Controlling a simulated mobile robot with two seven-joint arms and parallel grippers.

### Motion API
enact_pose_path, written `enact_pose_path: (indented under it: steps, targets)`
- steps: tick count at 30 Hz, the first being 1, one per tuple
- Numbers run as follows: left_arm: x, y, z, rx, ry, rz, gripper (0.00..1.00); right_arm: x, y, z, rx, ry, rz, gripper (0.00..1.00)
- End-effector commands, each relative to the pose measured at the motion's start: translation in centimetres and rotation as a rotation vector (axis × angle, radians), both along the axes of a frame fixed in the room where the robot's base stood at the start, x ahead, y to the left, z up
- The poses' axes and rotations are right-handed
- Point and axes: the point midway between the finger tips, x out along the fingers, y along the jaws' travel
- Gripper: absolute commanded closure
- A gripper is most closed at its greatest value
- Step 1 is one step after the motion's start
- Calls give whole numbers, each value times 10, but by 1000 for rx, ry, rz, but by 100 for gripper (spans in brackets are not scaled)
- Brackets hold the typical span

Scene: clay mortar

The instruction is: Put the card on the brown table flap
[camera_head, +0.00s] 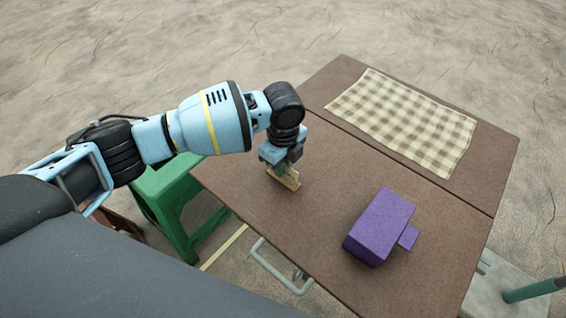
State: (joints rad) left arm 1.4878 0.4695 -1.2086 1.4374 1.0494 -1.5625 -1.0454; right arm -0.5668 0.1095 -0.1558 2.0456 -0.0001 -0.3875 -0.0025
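The brown table has two panels split by a seam. The near panel (320,215) is mostly bare, and the far panel (490,155) bears a cloth. I cannot tell which panel is the flap. My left gripper (285,180) points down over the left part of the near panel, close to its surface. A small tan-yellow piece (289,182) shows at its fingertips; I cannot tell whether it is the card or part of the fingers. A small flat purple piece (409,238) juts out beside a purple box (380,225). My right gripper is not in view.
A checked beige cloth (405,120) covers much of the far panel. A green stool (170,195) stands at the table's left, partly behind my arm. A grey metal handle-like bar (275,270) shows below the near edge. The near panel's middle is clear.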

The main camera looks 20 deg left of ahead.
Motion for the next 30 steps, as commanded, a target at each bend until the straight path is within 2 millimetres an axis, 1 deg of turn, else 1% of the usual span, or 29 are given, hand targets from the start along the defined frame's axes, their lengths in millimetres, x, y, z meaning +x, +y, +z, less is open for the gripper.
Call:
enact_pose_path:
  steps: [9, 13, 17, 24, 30]
  targets:
    - [0, 0, 1, 0, 0, 0, 74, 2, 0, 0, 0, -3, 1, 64]
    - [0, 0, 9, 0, 0, 1, 74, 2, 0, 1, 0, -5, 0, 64]
    - [1, 0, 29, 0, -3, 0, 74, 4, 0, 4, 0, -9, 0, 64]
    - [1, 0, 79, 0, -3, -1, 74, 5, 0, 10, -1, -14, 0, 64]
    - [1, 0, 109, 1, 0, 0, 74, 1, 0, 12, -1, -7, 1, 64]
